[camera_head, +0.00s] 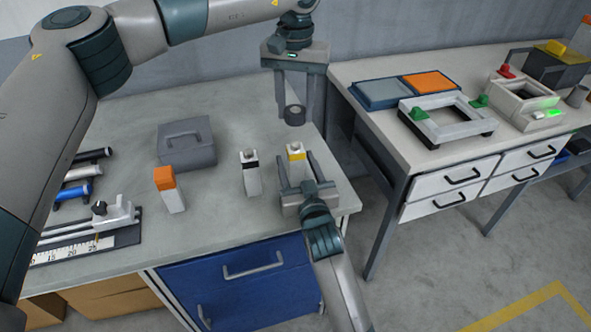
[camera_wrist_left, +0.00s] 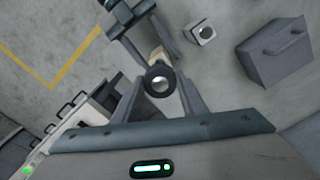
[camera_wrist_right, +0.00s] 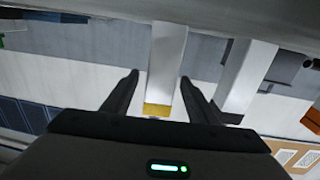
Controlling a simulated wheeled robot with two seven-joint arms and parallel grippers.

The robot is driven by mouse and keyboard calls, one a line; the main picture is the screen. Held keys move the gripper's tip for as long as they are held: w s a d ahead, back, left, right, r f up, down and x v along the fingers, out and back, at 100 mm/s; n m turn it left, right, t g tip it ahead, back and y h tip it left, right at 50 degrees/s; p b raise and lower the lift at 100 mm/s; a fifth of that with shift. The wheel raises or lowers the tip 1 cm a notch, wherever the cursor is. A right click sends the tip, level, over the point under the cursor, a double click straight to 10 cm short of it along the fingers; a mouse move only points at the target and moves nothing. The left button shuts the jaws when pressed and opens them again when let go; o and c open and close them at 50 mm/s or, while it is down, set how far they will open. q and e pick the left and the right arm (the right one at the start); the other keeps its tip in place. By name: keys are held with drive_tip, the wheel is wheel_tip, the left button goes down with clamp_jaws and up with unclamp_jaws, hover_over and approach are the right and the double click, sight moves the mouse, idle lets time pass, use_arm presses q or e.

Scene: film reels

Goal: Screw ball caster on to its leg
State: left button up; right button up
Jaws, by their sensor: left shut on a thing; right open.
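The ball caster (camera_head: 295,116), a short dark cylinder, is held by my left gripper (camera_head: 294,105), which is shut on it and points down over the table's back right. In the left wrist view the caster (camera_wrist_left: 159,80) shows a dark ring around a pale round centre. A white leg with a yellow band (camera_head: 296,154) stands upright on the table, lower in the head view than the caster and apart from it. My right gripper (camera_head: 295,157) is open, its fingers either side of this leg. In the right wrist view the leg (camera_wrist_right: 165,70) lies between the fingers, with gaps.
A white leg with a black band (camera_head: 251,175) stands close left of the yellow-banded one. An orange-topped white block (camera_head: 169,192) and a grey handled box (camera_head: 187,143) are further left. A ruler fixture (camera_head: 90,240) lies front left. A second table (camera_head: 380,130) stands right.

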drive_tip(key=shift+w+a, duration=0.15)
drive_tip(key=shift+w, duration=0.45)
drive_tip(key=shift+c, duration=0.3)
clamp_jaws()
use_arm(q)
hover_over(296, 144)
drive_tip(key=shift+f, duration=2.45)
drive_tip(key=shift+f, duration=0.1)
drive_tip(key=shift+f, duration=0.8)
drive_tip(key=shift+f, duration=0.6)
